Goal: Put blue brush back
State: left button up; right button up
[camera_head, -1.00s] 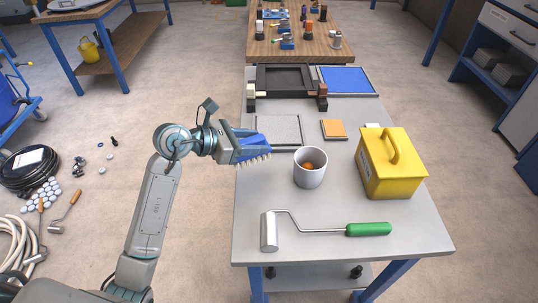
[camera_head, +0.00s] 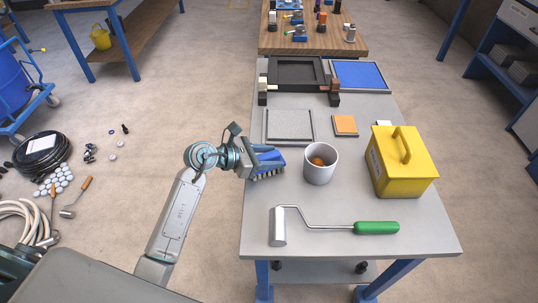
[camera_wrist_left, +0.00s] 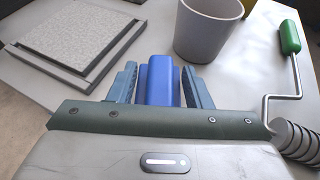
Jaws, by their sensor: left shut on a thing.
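My left gripper (camera_head: 260,165) is shut on the blue brush (camera_head: 268,157), with its bristles facing down. The brush is at the left side of the grey table, left of the white cup. I cannot tell whether the bristles touch the tabletop. In the left wrist view the brush's blue body (camera_wrist_left: 160,82) sits between the two fingers of the left gripper (camera_wrist_left: 158,88). My right gripper is not in view.
A white cup (camera_head: 320,167) with something orange inside stands right of the brush. A grey tray (camera_head: 289,126), orange block (camera_head: 345,124), yellow box (camera_head: 402,165) and green-handled roller (camera_head: 375,228) share the grey table (camera_head: 350,270). A black frame (camera_head: 297,73) and blue panel (camera_head: 360,75) lie behind.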

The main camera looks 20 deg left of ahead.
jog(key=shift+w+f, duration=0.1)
pick_arm(q)
jog(key=shift+f, duration=0.15)
jog(key=o, duration=1)
jog(key=shift+o, duration=0.2)
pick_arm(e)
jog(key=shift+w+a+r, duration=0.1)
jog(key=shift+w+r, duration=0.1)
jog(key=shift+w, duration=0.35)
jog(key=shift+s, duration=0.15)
pick_arm(q)
jog(key=shift+r, duration=0.2)
jog(key=shift+v, duration=0.95)
jog(key=b+v, duration=0.2)
jog(key=v, duration=0.8)
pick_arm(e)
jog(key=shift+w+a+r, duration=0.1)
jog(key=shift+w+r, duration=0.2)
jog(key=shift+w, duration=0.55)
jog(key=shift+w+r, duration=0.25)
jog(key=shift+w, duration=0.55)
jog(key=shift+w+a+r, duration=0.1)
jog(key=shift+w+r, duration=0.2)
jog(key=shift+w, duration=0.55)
